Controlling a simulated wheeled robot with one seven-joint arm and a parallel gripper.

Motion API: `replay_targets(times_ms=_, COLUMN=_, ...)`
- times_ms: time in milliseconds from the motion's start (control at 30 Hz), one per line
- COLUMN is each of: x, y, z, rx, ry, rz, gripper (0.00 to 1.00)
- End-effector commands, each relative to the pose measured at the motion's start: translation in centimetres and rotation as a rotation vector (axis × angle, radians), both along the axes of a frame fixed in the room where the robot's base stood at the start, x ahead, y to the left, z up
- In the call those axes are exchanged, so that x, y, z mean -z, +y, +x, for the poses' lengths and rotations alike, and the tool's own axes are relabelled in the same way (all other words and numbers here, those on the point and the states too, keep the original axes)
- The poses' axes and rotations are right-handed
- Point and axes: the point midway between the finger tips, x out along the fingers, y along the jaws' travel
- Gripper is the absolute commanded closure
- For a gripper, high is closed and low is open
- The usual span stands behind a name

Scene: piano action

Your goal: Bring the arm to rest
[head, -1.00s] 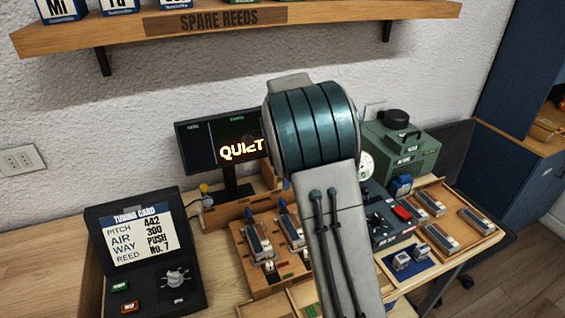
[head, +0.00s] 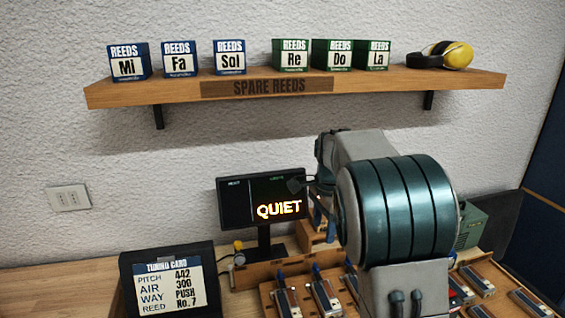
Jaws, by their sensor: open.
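My arm rises from the bottom right of the head view. Its large teal-banded joint stands in front of the bench, with a grey link behind it. My gripper (head: 308,186) shows only in part as dark pieces left of that joint, in front of the display's right edge. It is open, and I see nothing held in it. The joint hides much of the gripper and the bench behind it.
A shelf (head: 150,93) above carries several reed boxes and yellow ear defenders (head: 457,54). A display (head: 235,205) reads QUIET. A tuning card stand (head: 140,290) is at lower left. A wooden tray (head: 270,297) holds reeds. A green case (head: 472,225) stands behind right.

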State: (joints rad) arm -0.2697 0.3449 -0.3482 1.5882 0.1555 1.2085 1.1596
Motion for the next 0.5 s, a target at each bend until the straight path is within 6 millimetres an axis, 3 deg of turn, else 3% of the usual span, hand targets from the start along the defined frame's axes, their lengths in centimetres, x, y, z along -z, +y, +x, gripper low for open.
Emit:
replay_targets(times_ms=200, x=-2.0, y=-0.7, z=-5.7, rx=-0.242, ry=-0.060, rz=0.028, gripper=0.47)
replay_targets(times_ms=500, x=-2.8, y=-0.7, z=-13.8, rx=-0.601, ry=-0.150, rz=0.003, gripper=0.47)
